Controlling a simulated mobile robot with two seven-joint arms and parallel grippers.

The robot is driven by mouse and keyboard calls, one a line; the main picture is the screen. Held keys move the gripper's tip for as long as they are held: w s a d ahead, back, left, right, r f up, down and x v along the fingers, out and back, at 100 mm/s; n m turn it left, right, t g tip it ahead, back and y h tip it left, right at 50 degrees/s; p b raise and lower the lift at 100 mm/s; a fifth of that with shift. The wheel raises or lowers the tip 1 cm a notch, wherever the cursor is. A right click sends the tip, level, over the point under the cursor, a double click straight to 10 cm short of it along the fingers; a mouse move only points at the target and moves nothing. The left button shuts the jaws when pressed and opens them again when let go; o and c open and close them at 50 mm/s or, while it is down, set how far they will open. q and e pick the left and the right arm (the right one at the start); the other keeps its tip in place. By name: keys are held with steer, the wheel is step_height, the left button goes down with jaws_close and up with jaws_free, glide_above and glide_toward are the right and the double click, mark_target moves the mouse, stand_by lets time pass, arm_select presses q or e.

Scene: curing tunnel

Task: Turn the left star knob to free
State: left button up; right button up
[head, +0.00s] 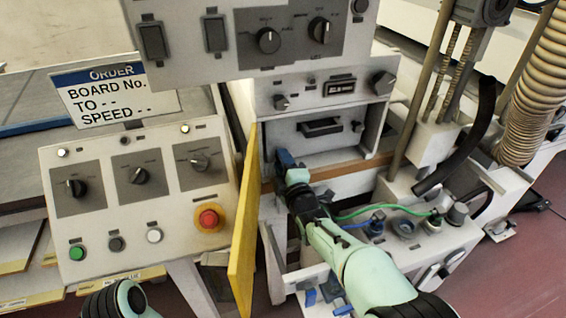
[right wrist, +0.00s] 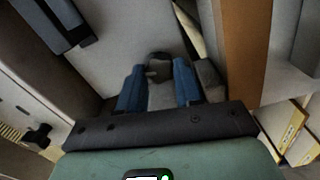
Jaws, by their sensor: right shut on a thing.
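My right gripper (head: 284,162) reaches in from the lower right in the head view to the left side of the white cabinet front. In the right wrist view its two blue fingers (right wrist: 158,88) are shut on a dark knob (right wrist: 158,67), the left star knob, which shows partly between the fingertips. In the head view the gripper hides this knob, and I cannot read its setting. A second black star knob (head: 357,126) sits at the right side of the same front. My left gripper is out of view.
A dark drawer handle (head: 320,127) lies between the knobs. A yellow panel edge (head: 245,225) stands close left of my right arm. Left of it is a control panel with a red stop button (head: 208,219). Green and blue hoses (head: 385,209) lie to the right.

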steer(key=shift+n, duration=1.1)
steer(key=o, duration=1)
steer(key=shift+o, duration=0.2)
steer(key=p+v, duration=0.1)
steer(key=v, duration=1.2)
steer(key=shift+s, duration=0.2)
steer(key=shift+d, duration=0.1)
